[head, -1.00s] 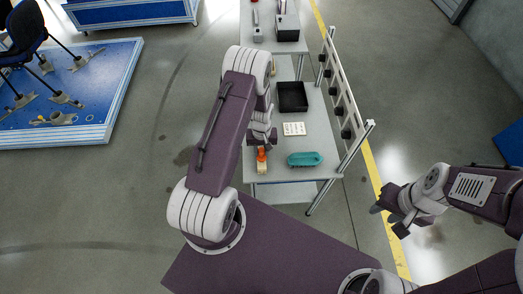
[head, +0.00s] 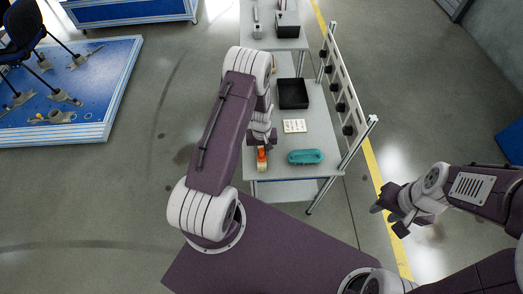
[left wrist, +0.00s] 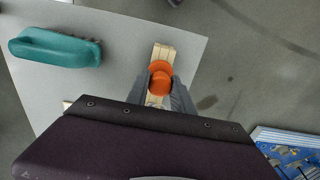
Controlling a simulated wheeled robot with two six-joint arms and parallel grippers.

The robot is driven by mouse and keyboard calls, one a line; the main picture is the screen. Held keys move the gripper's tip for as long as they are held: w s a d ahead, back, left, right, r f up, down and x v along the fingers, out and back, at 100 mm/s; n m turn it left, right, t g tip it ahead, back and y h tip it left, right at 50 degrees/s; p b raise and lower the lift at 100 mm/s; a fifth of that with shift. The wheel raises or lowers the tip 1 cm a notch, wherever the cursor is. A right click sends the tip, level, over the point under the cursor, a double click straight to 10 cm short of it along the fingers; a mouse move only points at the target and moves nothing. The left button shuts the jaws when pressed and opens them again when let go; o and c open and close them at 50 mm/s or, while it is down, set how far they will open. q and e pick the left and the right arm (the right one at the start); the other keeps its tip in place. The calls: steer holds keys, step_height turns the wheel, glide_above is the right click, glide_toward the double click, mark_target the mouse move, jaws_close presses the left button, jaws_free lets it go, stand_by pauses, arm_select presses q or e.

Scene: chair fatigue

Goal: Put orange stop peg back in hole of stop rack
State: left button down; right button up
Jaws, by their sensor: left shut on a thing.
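The orange stop peg (left wrist: 160,78) shows in the left wrist view with a round orange head, between the two grey fingers of my left gripper (left wrist: 163,92). My left gripper is shut on the peg. The peg is at the pale wooden stop rack (left wrist: 163,51), which lies on the grey table. I cannot tell whether the peg's lower end is in a hole. In the head view the peg (head: 262,155) and the rack (head: 262,167) are near the table's front left corner, just below the left gripper (head: 262,146). My right gripper (head: 392,215) hangs over the floor, right of the table; its fingers are unclear.
A teal brush-like object (head: 306,157) lies right of the rack.

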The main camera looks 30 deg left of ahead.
arm_select(q)
steer(key=shift+f, duration=0.25)
steer(key=c, duration=1)
jaws_free()
steer(key=shift+c, duration=0.2)
step_height(320, 180, up, 9)
steer(key=shift+b, duration=0.6)
